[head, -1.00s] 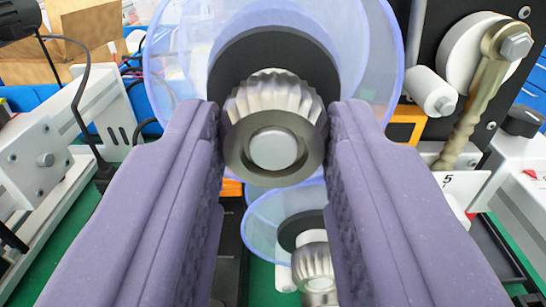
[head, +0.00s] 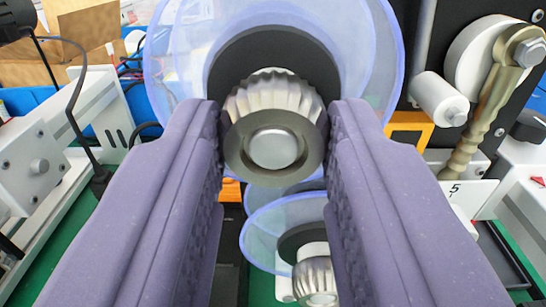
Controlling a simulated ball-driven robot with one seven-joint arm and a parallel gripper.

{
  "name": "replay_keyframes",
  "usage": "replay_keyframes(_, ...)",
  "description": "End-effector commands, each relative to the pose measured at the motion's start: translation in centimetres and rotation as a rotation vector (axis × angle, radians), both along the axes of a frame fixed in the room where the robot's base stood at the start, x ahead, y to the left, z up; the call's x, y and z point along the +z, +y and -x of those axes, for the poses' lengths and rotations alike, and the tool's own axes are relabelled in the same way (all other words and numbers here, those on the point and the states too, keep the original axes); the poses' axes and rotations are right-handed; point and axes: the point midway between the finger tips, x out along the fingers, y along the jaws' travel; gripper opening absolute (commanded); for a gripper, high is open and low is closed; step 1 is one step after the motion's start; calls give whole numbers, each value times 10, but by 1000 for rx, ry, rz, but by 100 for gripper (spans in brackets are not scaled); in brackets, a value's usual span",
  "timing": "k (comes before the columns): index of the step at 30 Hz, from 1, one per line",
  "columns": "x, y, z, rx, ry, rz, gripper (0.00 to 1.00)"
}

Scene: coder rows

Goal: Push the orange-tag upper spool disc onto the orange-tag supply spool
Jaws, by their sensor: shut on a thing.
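A large translucent blue disc (head: 170,62) with a black hub (head: 270,45) and a ribbed metal knob (head: 274,130) fills the upper middle of the head view. My gripper (head: 274,140) is shut on this knob, one purple finger on each side. A second round translucent edge overlaps the disc, but I cannot tell whether it is the supply spool. An orange block (head: 409,131) shows just right of the disc, and a bit of orange (head: 230,190) shows below it. The spool's shaft is hidden behind the disc and knob.
A lower translucent disc (head: 262,240) with a metal knob (head: 316,282) is below, between my fingers. A white bracket machine (head: 40,165) stands at left, with a cardboard box (head: 95,22) behind.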

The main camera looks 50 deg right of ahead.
Motion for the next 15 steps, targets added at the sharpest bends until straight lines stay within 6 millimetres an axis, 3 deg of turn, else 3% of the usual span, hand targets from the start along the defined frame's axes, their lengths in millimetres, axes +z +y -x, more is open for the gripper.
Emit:
replay_keyframes(2, 1, 0, 0, 0, -2, 2, 0)
replay_keyframes(3, 1, 0, 0, 0, -3, 2, 44)
replay_keyframes(6, 1, 0, 0, 0, -1, 2, 64)
replay_keyframes(15, 1, 2, 1, 1, 0, 0, 64)
